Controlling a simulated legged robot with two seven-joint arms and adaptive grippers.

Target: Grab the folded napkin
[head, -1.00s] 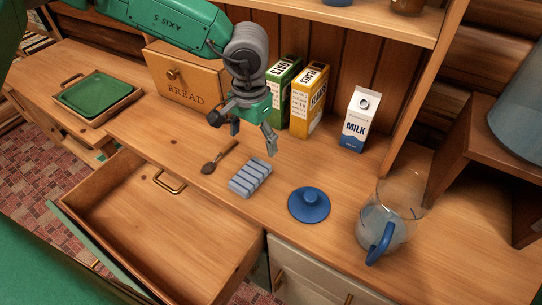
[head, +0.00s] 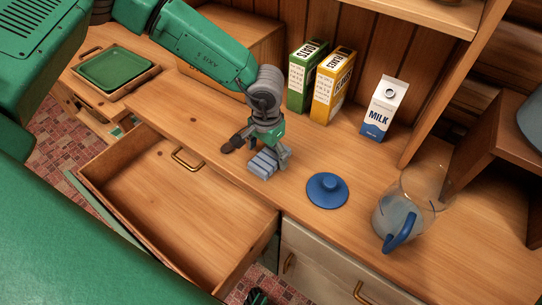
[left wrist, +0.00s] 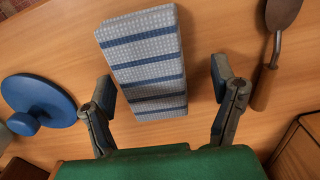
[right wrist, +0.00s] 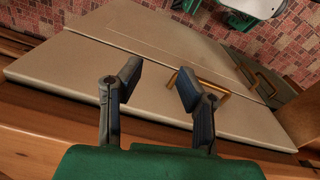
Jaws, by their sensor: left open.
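The folded napkin (head: 262,168) is grey-blue with dark blue stripes and lies flat on the wooden counter. My left gripper (head: 265,154) is right over it and hides part of it in the head view. In the left wrist view, the napkin (left wrist: 145,62) reaches between the two open fingers of my left gripper (left wrist: 163,84), with a gap on each side. My right gripper (right wrist: 158,82) shows in the right wrist view, open and empty, in front of a pale cabinet front with a brass handle (right wrist: 212,84).
A blue lid (head: 327,190) lies right of the napkin, with a glass pitcher (head: 400,215) beyond. A wooden-handled utensil (left wrist: 275,50) lies close on the napkin's other side. A milk carton (head: 384,108) and two boxes stand behind. An empty open drawer (head: 175,215) juts out in front.

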